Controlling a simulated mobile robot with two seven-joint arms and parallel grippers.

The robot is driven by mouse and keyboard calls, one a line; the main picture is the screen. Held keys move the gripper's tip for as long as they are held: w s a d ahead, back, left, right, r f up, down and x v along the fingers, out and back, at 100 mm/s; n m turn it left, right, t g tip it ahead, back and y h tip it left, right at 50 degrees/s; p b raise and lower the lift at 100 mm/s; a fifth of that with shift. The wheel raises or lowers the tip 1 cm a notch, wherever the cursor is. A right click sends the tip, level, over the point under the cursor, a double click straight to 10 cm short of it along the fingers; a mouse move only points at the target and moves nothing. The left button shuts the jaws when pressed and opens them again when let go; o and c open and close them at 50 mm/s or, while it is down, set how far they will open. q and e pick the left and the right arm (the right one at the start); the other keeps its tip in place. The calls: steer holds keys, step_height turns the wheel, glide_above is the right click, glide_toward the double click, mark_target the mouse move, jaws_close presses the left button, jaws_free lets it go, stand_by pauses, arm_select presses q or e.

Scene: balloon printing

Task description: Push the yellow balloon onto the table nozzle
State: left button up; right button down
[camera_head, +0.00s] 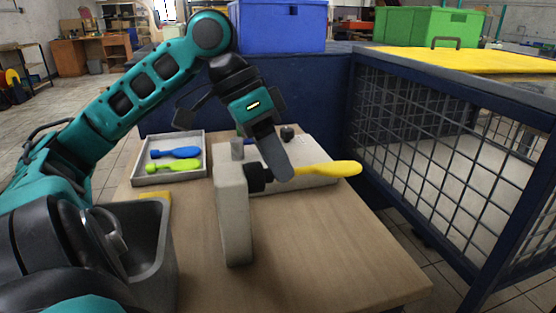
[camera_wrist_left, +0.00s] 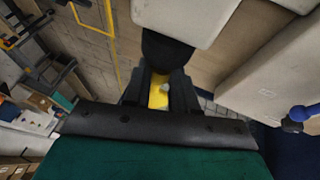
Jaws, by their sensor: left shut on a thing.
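The yellow balloon (camera_head: 335,169) extends horizontally to the right of my left gripper (camera_head: 282,165) in the head view. In the left wrist view a piece of the yellow balloon (camera_wrist_left: 157,95) lies between the two dark fingers of my left gripper (camera_wrist_left: 160,88), which are shut on it. The black table nozzle (camera_head: 256,178) sticks out to the right from a pale upright block (camera_head: 234,215). The nozzle (camera_wrist_left: 165,52) also shows just ahead of the fingers in the left wrist view. A finger hides the balloon's left end, so I cannot tell whether it is around the nozzle. My right gripper is not in view.
A grey tray (camera_head: 138,166) with a blue balloon (camera_head: 176,153) and a green balloon (camera_head: 178,166) stands at the back left of the table. A grey bin (camera_head: 166,240) is at the left. A white flat base lies behind the block. The table's front right is clear.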

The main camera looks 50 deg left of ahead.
arm_select(q)
steer(key=shift+s+a+b, duration=0.15)
steer(key=shift+s+b, duration=0.15)
steer(key=shift+s, duration=0.05)
stand_by(0.4)
steer(key=o, duration=0.9)
steer(key=p+v, duration=0.5)
steer(key=v, duration=0.4)
stand_by(0.4)
